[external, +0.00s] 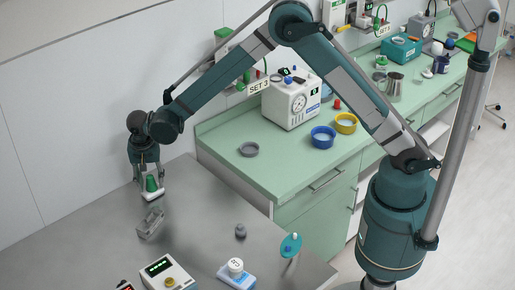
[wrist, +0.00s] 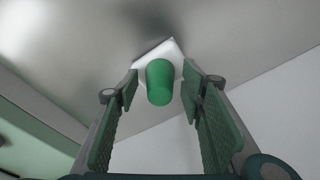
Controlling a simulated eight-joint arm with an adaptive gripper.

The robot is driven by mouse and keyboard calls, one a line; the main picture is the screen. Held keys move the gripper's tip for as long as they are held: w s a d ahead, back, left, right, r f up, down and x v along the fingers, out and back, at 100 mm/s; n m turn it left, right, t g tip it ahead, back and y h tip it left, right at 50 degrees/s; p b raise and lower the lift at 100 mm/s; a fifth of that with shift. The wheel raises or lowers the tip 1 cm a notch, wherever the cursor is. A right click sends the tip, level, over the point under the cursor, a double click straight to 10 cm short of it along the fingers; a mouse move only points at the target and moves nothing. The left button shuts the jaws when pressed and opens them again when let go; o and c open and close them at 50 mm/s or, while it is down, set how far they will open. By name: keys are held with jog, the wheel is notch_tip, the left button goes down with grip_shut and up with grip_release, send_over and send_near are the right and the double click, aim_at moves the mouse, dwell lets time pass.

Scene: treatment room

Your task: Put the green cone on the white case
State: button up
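The green cone (external: 153,184) stands upright on a small white piece (external: 152,196) near the far left part of the grey table. In the wrist view the cone (wrist: 159,82) sits at the middle of this white, angular piece (wrist: 172,48). I cannot tell whether the white piece is the white case or the cone's own base. My gripper (wrist: 160,84) points down over the cone, its two green-padded fingers spread on either side with visible gaps. In the external view my gripper (external: 148,186) is around the cone's height.
A clear grey tray (external: 150,223) lies just in front of the cone. A display box (external: 169,274), a blue box (external: 236,277), a dark grey weight (external: 241,231) and a teal paddle (external: 291,244) stand nearer the front. The green counter (external: 275,160) borders the table at right.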

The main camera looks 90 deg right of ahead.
aim_at(150, 179)
jog(key=shift+r, duration=0.15)
notch_tip(150, 179, up, 12)
jog(key=a, duration=0.1)
jog(key=shift+s+a+p, duration=0.15)
jog(key=shift+a+p, duration=0.05)
jog(key=shift+p, duration=0.1)
dwell(0.3)
dwell(0.5)
